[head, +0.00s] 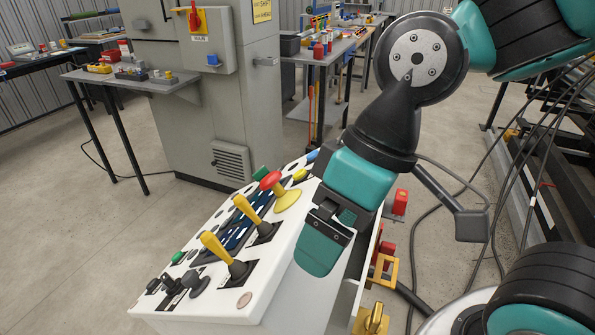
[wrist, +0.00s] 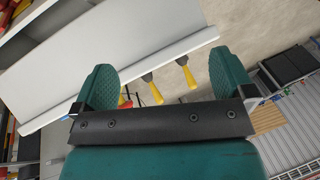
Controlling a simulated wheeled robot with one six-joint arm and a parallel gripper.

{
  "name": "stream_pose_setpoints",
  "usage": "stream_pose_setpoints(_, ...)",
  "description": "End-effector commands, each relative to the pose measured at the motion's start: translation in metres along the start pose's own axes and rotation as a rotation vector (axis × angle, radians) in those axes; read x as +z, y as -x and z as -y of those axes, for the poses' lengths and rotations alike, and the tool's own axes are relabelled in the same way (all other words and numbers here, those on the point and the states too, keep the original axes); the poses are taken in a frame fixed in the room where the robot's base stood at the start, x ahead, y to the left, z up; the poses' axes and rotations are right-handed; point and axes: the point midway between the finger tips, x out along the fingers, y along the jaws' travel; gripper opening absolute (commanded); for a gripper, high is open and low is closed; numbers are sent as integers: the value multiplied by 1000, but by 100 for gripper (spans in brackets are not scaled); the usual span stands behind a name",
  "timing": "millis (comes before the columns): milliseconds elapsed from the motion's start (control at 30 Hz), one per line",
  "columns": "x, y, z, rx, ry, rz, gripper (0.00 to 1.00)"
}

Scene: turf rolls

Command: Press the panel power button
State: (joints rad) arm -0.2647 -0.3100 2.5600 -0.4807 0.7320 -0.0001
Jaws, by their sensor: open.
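The white control panel (head: 228,262) stands in the lower middle of the head view. It carries a red mushroom button (head: 270,180) on a yellow base, two yellow levers (head: 222,254), a green button (head: 178,257) at its left edge and several dark knobs. I cannot tell which control is the power button. My gripper (head: 320,250) hangs at the panel's right side, pointing down, and hides part of that side. In the wrist view my gripper (wrist: 165,72) has its two teal fingers wide apart with nothing between them touching; whether it touches the panel is unclear.
A grey cabinet (head: 215,110) with a red switch (head: 190,18) stands behind the panel. Workbenches (head: 130,78) with small parts stand at the left and back. Black cables (head: 480,200) and a rack (head: 560,180) lie at the right. Concrete floor is clear at the lower left.

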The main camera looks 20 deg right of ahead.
Motion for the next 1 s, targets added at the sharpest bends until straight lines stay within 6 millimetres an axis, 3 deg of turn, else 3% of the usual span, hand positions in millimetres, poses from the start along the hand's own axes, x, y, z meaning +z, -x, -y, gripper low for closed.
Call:
stream_pose_setpoints(33,0,0,0,0,0,0,100)
stream_pose_setpoints(67,0,0,0,0,0,0,93)
stream_pose_setpoints(467,0,0,0,0,0,0,1)
stream_pose_setpoints(1000,0,0,0,0,0,0,0)
